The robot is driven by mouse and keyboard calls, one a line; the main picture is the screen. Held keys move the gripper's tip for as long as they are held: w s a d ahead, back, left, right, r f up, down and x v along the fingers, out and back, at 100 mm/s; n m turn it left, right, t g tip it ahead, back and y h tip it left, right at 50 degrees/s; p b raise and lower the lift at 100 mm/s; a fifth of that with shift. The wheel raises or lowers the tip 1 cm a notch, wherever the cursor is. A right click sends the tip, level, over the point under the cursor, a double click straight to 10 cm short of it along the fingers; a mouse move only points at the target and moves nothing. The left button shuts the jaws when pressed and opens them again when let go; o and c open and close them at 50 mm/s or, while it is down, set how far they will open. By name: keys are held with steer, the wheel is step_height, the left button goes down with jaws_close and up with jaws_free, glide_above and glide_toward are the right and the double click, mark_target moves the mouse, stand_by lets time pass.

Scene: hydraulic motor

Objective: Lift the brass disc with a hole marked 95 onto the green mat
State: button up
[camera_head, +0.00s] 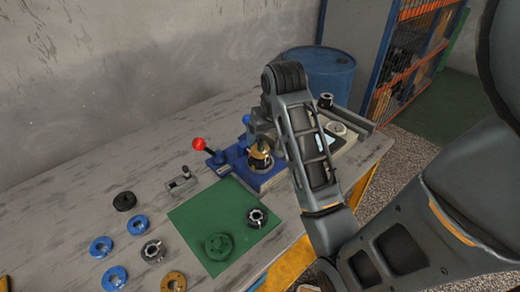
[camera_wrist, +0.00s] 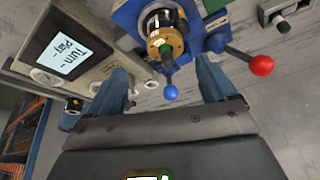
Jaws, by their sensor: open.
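A brass disc (camera_wrist: 168,40) tops a dark cylindrical stack in a blue fixture (camera_wrist: 128,14) in the wrist view. The same brass top (camera_head: 260,154) shows in the head view. Another brass disc (camera_head: 173,281) with holes lies on the table at the bottom edge of the head view. No 95 mark is readable on either. The green mat (camera_head: 190,219) lies in front of the fixture, with a green disc (camera_head: 219,246) and a dark-and-silver ring (camera_head: 257,217) on it. My gripper (camera_wrist: 163,75) is open and empty, its blue fingers apart near the fixture.
Blue rings (camera_head: 137,224), a black ring (camera_head: 124,201) and a silver-black ring (camera_head: 153,251) lie left of the mat. A red-knobbed lever (camera_wrist: 261,66) and a blue-knobbed lever (camera_wrist: 170,92) project from the fixture.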

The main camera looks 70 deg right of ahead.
mark_target(261, 146)
steer(key=x, duration=0.6)
steer(key=shift+w+a+f+p, duration=0.2)
steer(key=shift+w+f+p, duration=0.05)
steer(key=shift+w+p, duration=0.15)
steer(key=shift+c, duration=0.4)
steer(key=c, duration=1.2)
steer(key=shift+r, duration=0.1)
steer(key=shift+c, duration=0.2)
step_height(261, 146, up, 10)
steer(key=shift+b, duration=0.3)
